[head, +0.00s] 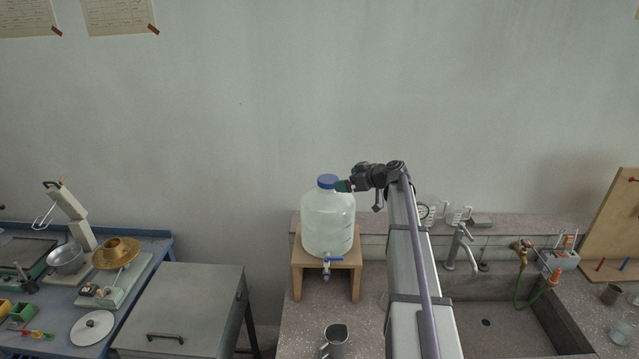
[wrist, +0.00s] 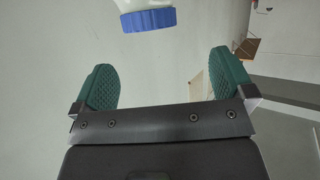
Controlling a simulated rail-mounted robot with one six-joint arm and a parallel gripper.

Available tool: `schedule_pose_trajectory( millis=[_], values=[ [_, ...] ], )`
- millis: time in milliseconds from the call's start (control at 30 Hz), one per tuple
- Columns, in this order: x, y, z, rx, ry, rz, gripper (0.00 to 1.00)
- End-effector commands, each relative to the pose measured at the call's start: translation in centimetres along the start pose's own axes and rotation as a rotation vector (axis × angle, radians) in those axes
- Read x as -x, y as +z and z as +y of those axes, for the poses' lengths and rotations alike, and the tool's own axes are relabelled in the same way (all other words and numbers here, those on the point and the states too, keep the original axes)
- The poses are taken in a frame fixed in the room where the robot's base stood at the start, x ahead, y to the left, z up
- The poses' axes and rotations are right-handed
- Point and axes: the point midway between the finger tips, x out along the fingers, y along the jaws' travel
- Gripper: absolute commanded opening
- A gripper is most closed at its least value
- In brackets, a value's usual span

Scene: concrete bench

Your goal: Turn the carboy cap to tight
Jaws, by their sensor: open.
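The carboy (head: 328,222) is a translucent white jug with a blue cap (head: 327,181) on its neck and a blue-handled tap (head: 328,262) low on its front. It stands upright on a small wooden stand (head: 298,262). My gripper (head: 342,186) is just right of the cap in the head view. In the wrist view, the two green fingers of my gripper (wrist: 160,84) are spread wide with nothing between them. The ribbed blue cap (wrist: 149,19) is ahead of the fingertips, roughly centred and apart from them. The frames do not show how tight the cap is.
To the right are a tap (head: 460,247) and a sink (head: 490,305). A wall stands close behind the carboy. A grey cabinet (head: 180,300) is at left, with a gap before the bench.

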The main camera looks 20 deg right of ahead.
Motion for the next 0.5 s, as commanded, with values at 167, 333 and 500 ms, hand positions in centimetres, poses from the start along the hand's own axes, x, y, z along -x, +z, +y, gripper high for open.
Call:
schedule_pose_trajectory(
  millis=[167,333,500],
  values=[
    [0.9,0.2,1.4,-0.066,0.044,0.025,1.0],
    [-1.3,0.5,1.6,-0.062,0.042,0.024,1.0],
    [-5.5,0.5,1.7,-0.06,0.039,0.022,1.0]
  ],
)
